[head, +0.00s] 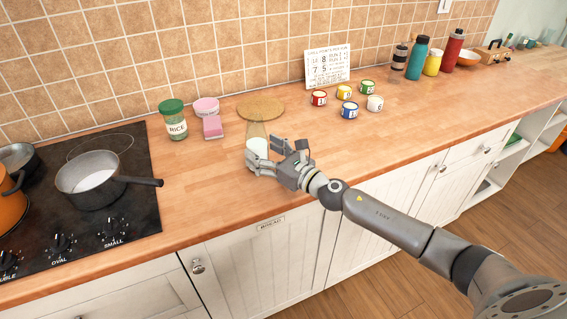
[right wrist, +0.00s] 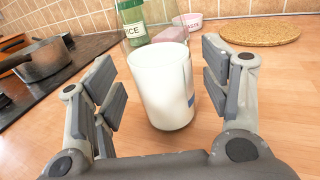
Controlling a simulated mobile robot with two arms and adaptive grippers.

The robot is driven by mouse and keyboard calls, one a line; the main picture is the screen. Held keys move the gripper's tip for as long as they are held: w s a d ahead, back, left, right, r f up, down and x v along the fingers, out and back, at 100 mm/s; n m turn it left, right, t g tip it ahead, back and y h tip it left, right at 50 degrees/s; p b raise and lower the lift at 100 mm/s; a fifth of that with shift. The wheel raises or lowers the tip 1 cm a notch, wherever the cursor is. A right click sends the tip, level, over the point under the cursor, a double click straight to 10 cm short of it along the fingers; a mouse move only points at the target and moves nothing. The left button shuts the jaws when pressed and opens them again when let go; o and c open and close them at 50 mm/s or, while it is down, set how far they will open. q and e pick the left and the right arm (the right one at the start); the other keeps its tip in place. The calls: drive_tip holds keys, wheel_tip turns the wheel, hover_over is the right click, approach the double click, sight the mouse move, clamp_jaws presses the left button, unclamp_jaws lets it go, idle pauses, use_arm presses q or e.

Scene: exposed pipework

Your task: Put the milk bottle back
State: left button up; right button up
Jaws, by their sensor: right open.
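The milk bottle (head: 257,146) is clear glass with white milk in its lower part and stands upright on the wooden counter, in front of the round cork mat. My right gripper (head: 268,157) is low over the counter at the bottle, with its fingers apart. In the right wrist view, the bottle (right wrist: 163,88) stands between the fingers of the open right gripper (right wrist: 162,96), with a gap on each side. Its top is cut off in that view. My left gripper is not in view.
A green-lidded rice jar (head: 173,120), a pink bowl (head: 206,106) and a pink block (head: 212,127) stand left of the bottle. The cork mat (head: 262,106) lies behind it. Several small numbered cans surround a yellow can (head: 344,92). A pot (head: 90,178) sits on the hob.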

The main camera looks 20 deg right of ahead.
drive_tip(key=b+v, duration=0.2)
drive_tip(key=v, duration=0.6)
drive_tip(key=shift+f, duration=0.1)
drive_tip(key=shift+s+d, duration=0.2)
drive_tip(key=shift+s, duration=0.3)
